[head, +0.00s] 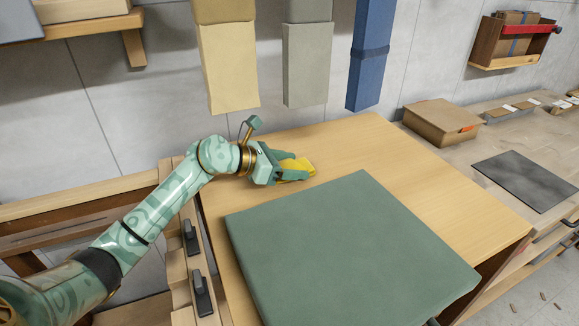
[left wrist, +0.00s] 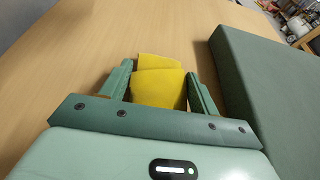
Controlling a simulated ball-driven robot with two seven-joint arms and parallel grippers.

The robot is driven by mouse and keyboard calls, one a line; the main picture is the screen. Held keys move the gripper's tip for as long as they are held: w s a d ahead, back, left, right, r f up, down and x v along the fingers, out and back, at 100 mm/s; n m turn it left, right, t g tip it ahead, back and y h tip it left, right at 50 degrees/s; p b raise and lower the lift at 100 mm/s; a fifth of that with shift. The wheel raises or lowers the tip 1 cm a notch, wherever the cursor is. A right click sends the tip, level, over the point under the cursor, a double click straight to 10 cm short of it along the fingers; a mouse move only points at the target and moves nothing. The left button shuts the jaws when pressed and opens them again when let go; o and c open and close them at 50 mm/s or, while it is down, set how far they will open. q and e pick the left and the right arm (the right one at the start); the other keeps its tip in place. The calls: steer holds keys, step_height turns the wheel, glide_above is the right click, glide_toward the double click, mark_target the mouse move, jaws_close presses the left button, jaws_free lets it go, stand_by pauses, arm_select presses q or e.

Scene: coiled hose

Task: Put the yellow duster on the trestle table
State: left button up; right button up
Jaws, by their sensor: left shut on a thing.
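My left gripper (head: 292,172) reaches in over the light wooden table (head: 345,145), left of a green slab. It is shut on the yellow duster (head: 299,165), a folded cloth whose far end sticks out past the fingers. In the left wrist view the duster (left wrist: 159,84) sits between the two green fingers of the gripper (left wrist: 160,85), with the tabletop (left wrist: 90,60) behind it. The duster is low over the wood; I cannot tell whether it touches it. My right gripper is not in view.
A thick green slab (head: 345,250) covers the table's front middle. Bare wood lies behind it and to its right. A cardboard box (head: 441,121) and a dark flat sheet (head: 525,180) rest on the surface at right. Tan, grey and blue (head: 371,55) pieces hang above the back edge.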

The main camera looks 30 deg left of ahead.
arm_select(q)
steer(key=shift+a, duration=0.1)
steer(key=shift+d, duration=0.25)
steer(key=shift+f, duration=0.1)
steer(key=o, duration=1)
steer(key=shift+a, duration=0.15)
steer(key=shift+c, duration=0.2)
steer(key=shift+r, duration=0.25)
steer(key=p+v, duration=0.3)
steer(key=v, duration=0.9)
steer(key=shift+f, duration=0.1)
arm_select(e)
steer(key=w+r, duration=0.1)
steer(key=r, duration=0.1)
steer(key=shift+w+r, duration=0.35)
